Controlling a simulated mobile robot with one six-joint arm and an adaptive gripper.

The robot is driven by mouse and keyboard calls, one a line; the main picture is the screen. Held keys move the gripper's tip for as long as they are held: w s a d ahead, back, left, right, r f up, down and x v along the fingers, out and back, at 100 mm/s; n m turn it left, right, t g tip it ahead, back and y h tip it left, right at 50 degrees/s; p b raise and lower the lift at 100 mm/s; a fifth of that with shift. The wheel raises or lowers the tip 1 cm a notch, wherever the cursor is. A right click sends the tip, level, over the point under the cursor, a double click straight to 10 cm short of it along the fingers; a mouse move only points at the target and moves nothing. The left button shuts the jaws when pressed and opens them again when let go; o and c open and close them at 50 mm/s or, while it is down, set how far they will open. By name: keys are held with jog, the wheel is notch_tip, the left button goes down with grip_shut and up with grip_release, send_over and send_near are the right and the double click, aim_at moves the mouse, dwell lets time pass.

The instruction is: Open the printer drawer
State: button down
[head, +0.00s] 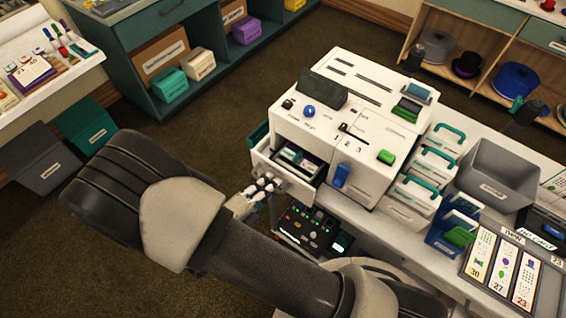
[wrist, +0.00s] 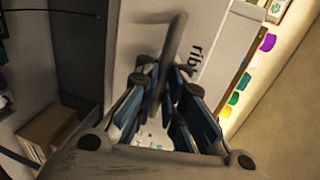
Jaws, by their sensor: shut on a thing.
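The white printer (head: 340,125) stands on the counter in the middle of the head view. Its drawer (head: 268,163) is partly pulled out on the left side, with dark and pale items visible inside. My gripper (head: 265,185) is at the drawer's front. In the wrist view, the gripper's fingers (wrist: 165,92) are shut on the grey bar handle (wrist: 174,42) of the pale drawer front (wrist: 140,42). Lettering beginning "rib" shows beside the handle. In the head view, my gripper hides most of the handle.
A dark panel with lit buttons (head: 312,228) sits below the drawer. White boxes with green handles (head: 412,200) and a grey bin (head: 500,178) stand right of the printer. Open brown floor (head: 215,120) lies left of the drawer.

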jog(key=f+p+v, duration=0.1)
jog(key=v, duration=0.5)
jog(key=shift+s+a, duration=0.2)
jog(key=shift+f, duration=0.1)
jog(key=c, duration=1.7)
grip_release()
jog(key=v, duration=1.2)
jog(key=shift+d+f, duration=0.1)
